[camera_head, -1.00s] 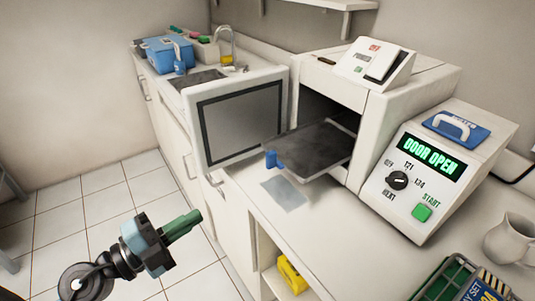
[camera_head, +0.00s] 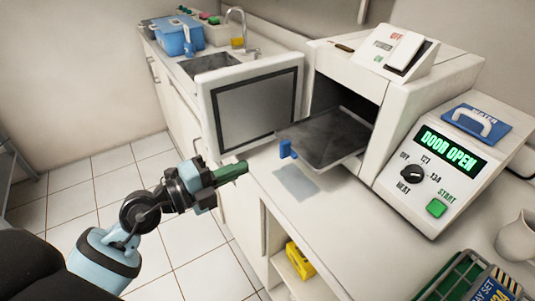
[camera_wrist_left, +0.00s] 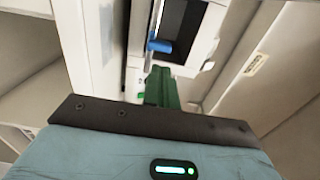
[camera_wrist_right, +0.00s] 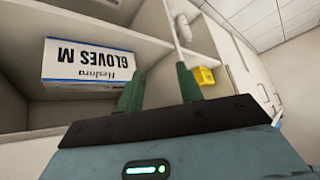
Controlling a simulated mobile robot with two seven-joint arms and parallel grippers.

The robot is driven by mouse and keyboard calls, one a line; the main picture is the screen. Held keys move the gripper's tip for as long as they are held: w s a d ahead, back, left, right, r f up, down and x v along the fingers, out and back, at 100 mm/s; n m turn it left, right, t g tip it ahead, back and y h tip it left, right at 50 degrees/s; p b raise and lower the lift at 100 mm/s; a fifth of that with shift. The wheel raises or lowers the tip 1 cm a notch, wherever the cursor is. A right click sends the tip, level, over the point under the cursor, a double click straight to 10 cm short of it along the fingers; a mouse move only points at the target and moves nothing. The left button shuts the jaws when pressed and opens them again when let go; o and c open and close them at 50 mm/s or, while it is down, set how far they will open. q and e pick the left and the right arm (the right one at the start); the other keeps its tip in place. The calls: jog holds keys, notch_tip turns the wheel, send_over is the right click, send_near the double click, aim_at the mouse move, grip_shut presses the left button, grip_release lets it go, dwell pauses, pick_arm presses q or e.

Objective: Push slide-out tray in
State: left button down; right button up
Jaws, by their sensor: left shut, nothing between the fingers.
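The slide-out tray (camera_head: 325,138) is a dark flat plate that sticks out of the open white sterilizer (camera_head: 352,92). It has a blue handle (camera_head: 287,149) at its front edge. The sterilizer door (camera_head: 252,107) stands open to the left. My left gripper (camera_head: 240,170) has green fingers, is shut and empty, and is left of the blue handle, apart from it. In the left wrist view the blue handle (camera_wrist_left: 159,46) shows ahead of the green fingertips (camera_wrist_left: 160,75). My right gripper (camera_wrist_right: 158,85) is open, its fingers apart, facing a shelf.
The control box (camera_head: 440,165) reads "DOOR OPEN". A pale sheet (camera_head: 295,182) lies on the counter below the tray. A rack (camera_head: 465,280) and a white jug (camera_head: 517,240) are at the right. A blue box (camera_head: 178,37) is at the far left. A gloves box (camera_wrist_right: 90,65) is on a shelf.

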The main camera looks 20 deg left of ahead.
aim_at(280, 151)
pick_arm(q)
jog(key=x, duration=0.8)
pick_arm(e)
jog(key=shift+r, duration=0.15)
pick_arm(q)
jog(key=shift+w, duration=0.1)
